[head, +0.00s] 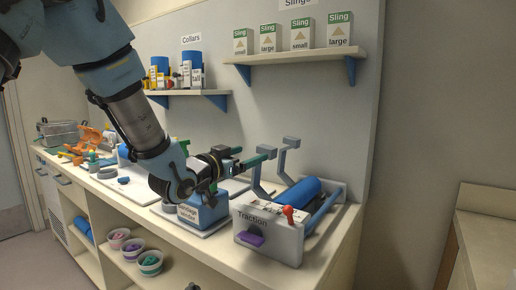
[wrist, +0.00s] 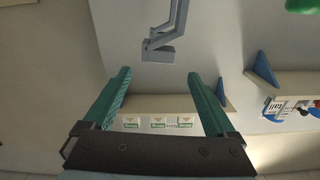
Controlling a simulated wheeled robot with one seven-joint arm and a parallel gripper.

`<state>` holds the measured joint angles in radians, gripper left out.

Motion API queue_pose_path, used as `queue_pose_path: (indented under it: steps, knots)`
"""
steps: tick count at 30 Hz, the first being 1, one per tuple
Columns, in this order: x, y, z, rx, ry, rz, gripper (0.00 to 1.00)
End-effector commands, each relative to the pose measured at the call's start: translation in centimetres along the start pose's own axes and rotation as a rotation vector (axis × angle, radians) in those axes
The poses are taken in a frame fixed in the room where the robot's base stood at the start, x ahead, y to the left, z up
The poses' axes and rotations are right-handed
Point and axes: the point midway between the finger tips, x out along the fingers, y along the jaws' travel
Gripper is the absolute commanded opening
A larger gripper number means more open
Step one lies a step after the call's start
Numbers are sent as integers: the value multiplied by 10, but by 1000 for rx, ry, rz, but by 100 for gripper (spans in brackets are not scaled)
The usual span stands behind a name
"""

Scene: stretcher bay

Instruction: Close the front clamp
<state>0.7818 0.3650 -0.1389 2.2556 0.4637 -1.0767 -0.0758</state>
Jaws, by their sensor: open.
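The traction unit (head: 268,238) stands at the counter's right end, with a grey front panel, a blue roller (head: 297,194), a red knob (head: 289,211) and a purple handle (head: 251,238). Two grey bent uprights (head: 286,160) rise from it. I cannot tell which part is the front clamp. My gripper (head: 262,158) is above the counter, beside the nearer upright, pointing right. In the wrist view my gripper (wrist: 158,75) has its teal fingers wide apart with nothing between them. A grey bent upright (wrist: 160,42) shows beyond the fingertips there.
A blue-sided box (head: 203,212) stands below my gripper, left of the traction unit. A shelf (head: 295,56) with several sling boxes hangs above; a collar shelf (head: 185,92) is further left. Orange items (head: 88,138) and a grey case lie at the far left.

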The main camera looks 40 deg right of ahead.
Motion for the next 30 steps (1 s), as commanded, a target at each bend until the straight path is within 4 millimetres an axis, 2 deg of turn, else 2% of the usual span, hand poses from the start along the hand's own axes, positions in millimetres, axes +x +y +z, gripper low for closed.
queue_pose_path:
  steps: [6,13,18,26,30]
  knots:
    - [43,0,-2,0,-3,2,91]
    - [76,-1,-1,-1,-4,-1,91]
    - [85,-1,0,0,-3,-2,91]
    - [86,-1,1,0,-3,-2,91]
    - [86,-1,1,0,-3,-2,77]
